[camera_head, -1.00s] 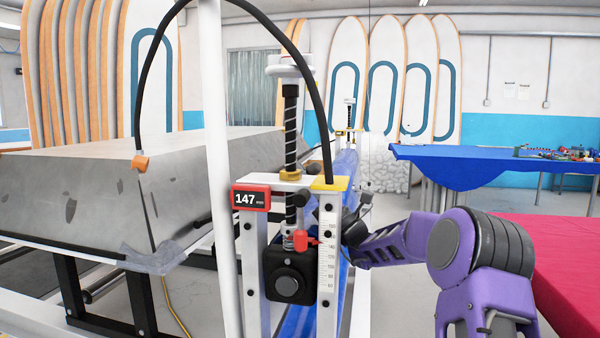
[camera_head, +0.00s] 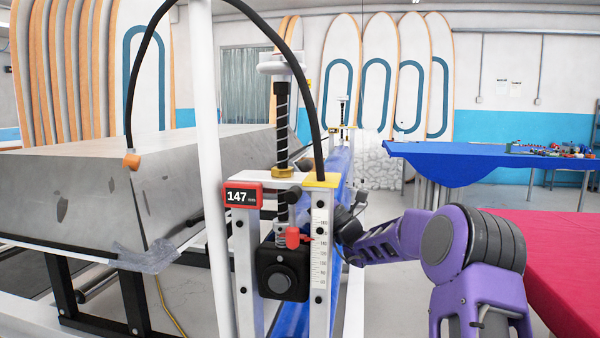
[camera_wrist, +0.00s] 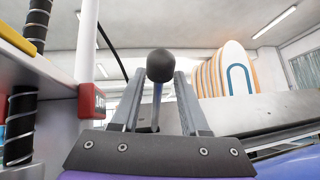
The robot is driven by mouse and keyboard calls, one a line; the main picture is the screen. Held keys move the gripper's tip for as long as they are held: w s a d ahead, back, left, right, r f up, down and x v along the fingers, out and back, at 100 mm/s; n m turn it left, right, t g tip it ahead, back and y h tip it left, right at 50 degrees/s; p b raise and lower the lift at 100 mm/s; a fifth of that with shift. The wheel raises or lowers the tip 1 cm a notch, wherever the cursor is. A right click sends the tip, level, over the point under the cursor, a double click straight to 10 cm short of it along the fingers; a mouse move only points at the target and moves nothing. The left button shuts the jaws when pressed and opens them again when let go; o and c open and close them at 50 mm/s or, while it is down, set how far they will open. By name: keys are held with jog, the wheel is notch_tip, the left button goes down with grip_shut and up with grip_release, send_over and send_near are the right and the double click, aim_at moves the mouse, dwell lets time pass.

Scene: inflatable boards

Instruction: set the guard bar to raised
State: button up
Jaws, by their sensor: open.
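A black ball knob (camera_wrist: 160,66) on a thin pale rod (camera_wrist: 156,103) stands between the two grey fingers of my gripper (camera_wrist: 154,85) in the wrist view. The fingers are open, with a gap on each side of the rod. I cannot tell whether this rod belongs to the guard bar. In the head view my gripper (camera_head: 348,228) is just right of the white upright with the scale, partly hidden behind it. The upright's frame carries a red display (camera_head: 243,196) reading 147 mm, a black threaded spindle (camera_head: 283,130) and a red pointer (camera_head: 296,237).
A large grey block (camera_head: 70,190) lies on the bench at left. A white post (camera_head: 208,170) and a black hose (camera_head: 165,15) stand close to the frame. A blue-covered table (camera_head: 470,160) and a red surface (camera_head: 560,270) are at right. Grey floor shows between.

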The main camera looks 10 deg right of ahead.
jog(key=v, duration=1.7)
jog(key=shift+d, duration=0.15)
